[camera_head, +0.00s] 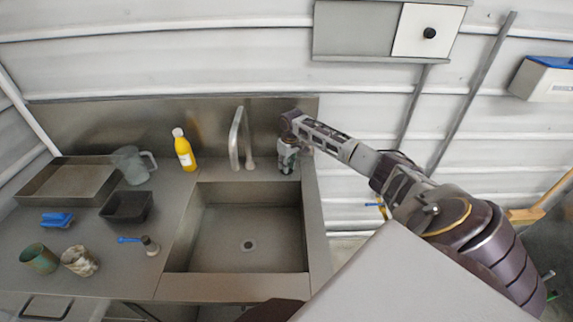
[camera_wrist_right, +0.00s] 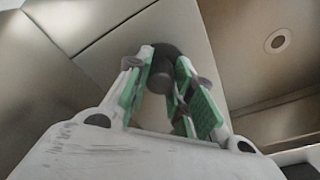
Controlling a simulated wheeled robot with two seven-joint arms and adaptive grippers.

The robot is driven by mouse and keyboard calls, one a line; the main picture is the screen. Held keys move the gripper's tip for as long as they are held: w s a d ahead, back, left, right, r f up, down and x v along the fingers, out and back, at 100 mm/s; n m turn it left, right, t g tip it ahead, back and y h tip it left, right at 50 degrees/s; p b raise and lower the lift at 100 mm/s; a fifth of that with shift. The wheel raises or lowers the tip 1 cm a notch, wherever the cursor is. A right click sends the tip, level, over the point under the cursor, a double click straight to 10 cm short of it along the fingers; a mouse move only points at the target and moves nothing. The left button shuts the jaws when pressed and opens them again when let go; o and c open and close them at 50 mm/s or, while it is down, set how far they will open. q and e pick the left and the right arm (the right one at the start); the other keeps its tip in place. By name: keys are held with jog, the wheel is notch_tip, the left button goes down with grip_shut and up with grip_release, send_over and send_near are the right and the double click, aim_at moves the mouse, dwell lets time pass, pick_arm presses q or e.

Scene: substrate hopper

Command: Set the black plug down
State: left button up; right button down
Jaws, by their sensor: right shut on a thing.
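My right gripper (camera_head: 287,168) points down at the back right corner of the sink, over the steel ledge beside the basin. In the right wrist view my right gripper (camera_wrist_right: 170,95) has its green-padded fingers shut on the black plug (camera_wrist_right: 166,60). The plug is a dark round piece between the fingertips, against a steel surface. Whether it touches that surface I cannot tell. In the head view the gripper hides the plug. My left gripper does not show.
The sink basin (camera_head: 225,230) is empty, with a drain (camera_head: 248,245). A faucet (camera_head: 236,140) and yellow bottle (camera_head: 184,150) stand behind it.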

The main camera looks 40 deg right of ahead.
jog(key=c, duration=1.2)
grip_release()
jog(key=shift+c, duration=0.2)
jog(key=shift+r, duration=0.1)
notch_tip(320, 180, up, 12)
jog(key=s, duration=0.1)
jog(key=shift+s+b, duration=0.25)
jog(key=shift+b, duration=0.2)
